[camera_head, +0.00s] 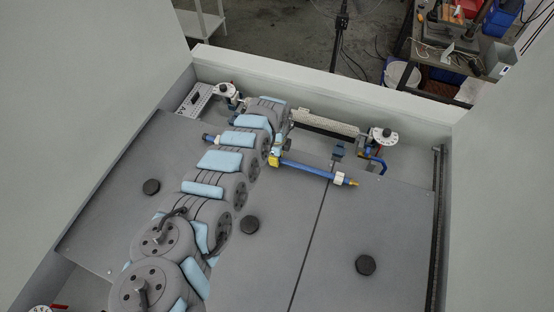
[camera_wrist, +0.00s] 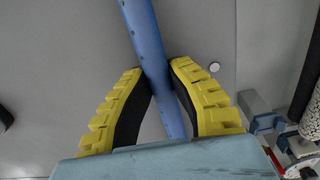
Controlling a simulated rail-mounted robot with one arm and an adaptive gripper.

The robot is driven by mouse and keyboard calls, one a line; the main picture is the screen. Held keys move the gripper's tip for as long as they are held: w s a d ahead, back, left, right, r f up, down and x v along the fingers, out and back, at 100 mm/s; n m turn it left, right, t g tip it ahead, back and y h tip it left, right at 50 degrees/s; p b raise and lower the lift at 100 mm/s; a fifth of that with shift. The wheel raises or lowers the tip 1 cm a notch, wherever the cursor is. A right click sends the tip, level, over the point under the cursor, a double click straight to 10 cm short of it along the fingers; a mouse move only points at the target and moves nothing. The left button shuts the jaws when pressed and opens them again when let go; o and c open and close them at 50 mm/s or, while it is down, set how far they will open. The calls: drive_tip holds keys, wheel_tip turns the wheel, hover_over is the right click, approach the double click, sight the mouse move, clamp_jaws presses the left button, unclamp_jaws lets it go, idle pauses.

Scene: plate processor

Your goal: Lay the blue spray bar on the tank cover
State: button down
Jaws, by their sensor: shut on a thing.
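The blue spray bar (camera_head: 308,170) lies slantwise over the far part of the grey tank cover (camera_head: 295,215) in the head view. Its right end has a pale fitting and a brass tip; its left end shows past my arm, which hides the middle. My gripper is mostly hidden there, with a bit of yellow finger at the bar (camera_head: 273,160). In the wrist view the yellow-and-black fingers of my gripper (camera_wrist: 160,75) are shut on the blue bar (camera_wrist: 145,32), which runs between them. I cannot tell whether the bar touches the cover.
Black knobs (camera_head: 249,224) (camera_head: 365,265) (camera_head: 151,187) stand up from the cover. Beyond its far edge are valves with white dials (camera_head: 383,136) and a blue bent pipe (camera_head: 372,161). Pale tank walls (camera_head: 330,87) surround it. The cover's right part is clear around its knob.

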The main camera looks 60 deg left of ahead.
drive_tip(key=shift+f, duration=0.1)
drive_tip(key=c, duration=1.1)
unclamp_jaws()
wheel_tip(320, 180, up, 12)
drive_tip(key=shift+b, duration=0.35)
